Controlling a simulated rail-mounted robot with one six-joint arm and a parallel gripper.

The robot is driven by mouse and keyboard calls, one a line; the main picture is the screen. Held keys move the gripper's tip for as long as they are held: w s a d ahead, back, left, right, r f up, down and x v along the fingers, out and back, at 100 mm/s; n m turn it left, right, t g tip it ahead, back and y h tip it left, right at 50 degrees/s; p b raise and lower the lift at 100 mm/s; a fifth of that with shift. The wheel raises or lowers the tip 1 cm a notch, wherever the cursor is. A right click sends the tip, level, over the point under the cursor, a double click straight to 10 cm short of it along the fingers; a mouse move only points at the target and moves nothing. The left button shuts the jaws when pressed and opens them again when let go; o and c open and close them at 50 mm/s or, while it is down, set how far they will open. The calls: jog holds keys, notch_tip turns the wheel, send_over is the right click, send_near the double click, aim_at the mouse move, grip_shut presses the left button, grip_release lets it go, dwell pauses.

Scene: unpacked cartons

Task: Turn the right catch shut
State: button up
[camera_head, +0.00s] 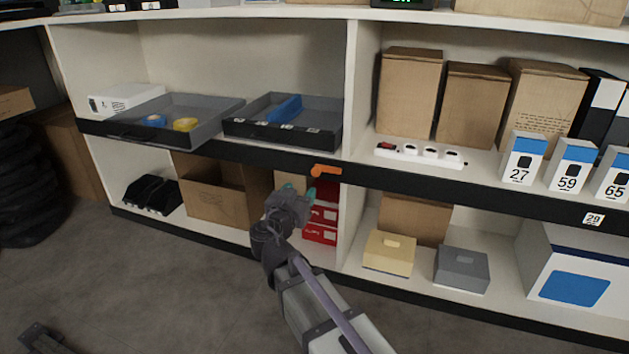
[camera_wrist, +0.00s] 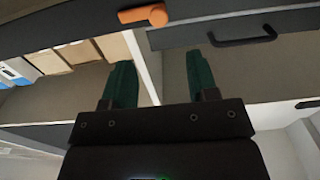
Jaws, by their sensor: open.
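One orange catch (camera_head: 326,171) sits on the dark front edge of the middle shelf, near the upright divider. Its lever lies about level, pointing right in the head view. The orange catch also shows at the top of the wrist view (camera_wrist: 143,15), beyond the fingertips and a little left of the gap between them. My gripper (camera_head: 299,190) is below and left of the catch, apart from it. In the wrist view my gripper (camera_wrist: 160,73) has its two green fingers spread with nothing between them. No second catch can be made out.
A grey tray (camera_head: 213,122) and a black tray (camera_head: 328,137) stand on the shelf left of the divider. A white power strip (camera_head: 398,154) lies to the right. Red boxes (camera_head: 320,234) and an open carton (camera_head: 210,207) are below, close to my gripper.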

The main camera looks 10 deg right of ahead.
aim_at(315, 172)
jog(key=x, duration=1)
jog(key=shift+w+d+f, duration=0.1)
jog(key=shift+w+d, duration=0.1)
jog(key=shift+w, duration=0.15)
jog(key=shift+c, duration=0.4)
jog(key=c, duration=0.8)
